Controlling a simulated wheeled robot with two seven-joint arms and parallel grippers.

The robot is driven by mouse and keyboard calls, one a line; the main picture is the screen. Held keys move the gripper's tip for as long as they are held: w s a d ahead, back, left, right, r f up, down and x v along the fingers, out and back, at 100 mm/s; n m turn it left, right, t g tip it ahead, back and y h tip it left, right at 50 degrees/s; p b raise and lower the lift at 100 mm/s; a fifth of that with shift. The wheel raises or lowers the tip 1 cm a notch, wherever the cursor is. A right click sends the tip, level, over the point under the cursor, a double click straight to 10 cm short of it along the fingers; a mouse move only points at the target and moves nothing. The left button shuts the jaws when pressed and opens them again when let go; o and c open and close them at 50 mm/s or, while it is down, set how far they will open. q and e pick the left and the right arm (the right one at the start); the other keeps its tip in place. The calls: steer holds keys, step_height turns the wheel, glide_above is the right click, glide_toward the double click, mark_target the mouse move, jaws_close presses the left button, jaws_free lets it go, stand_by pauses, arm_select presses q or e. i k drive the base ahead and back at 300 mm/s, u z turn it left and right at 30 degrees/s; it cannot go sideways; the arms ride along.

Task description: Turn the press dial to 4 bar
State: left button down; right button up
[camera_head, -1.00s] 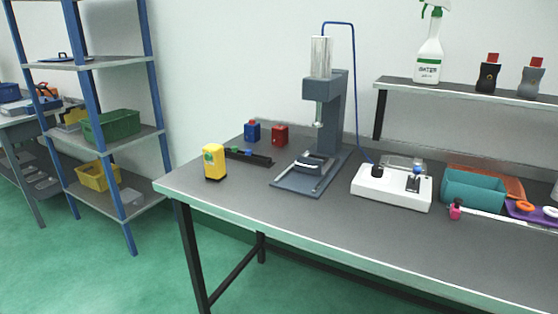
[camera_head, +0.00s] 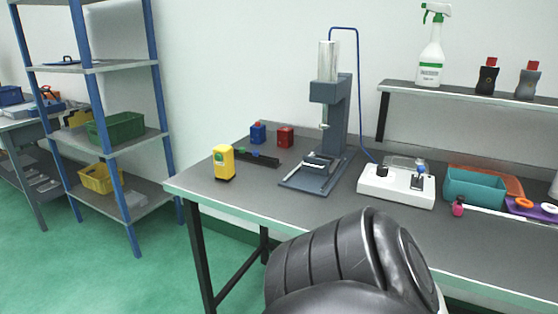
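The press (camera_head: 332,115) stands upright on the grey workbench, with a clear cylinder on top and a blue hose running from it to a white control box (camera_head: 396,188). The control box has a black knob (camera_head: 382,171), which looks like the dial, and a small lever with a blue tip to its right. The dial's markings are too small to read. A dark part of my own arm shows at the bottom, in front of the bench edge. Neither gripper shows.
A yellow device (camera_head: 223,163) stands at the bench's left end, near a blue bottle (camera_head: 258,133) and a red one (camera_head: 286,138). A teal bin (camera_head: 474,188) stands right of the control box. A shelf (camera_head: 460,95) holds a spray bottle (camera_head: 431,50).

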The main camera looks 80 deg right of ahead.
mark_target(382, 171)
steer(key=u, duration=0.05)
steer(key=k, duration=1.3)
steer(key=z, duration=0.05)
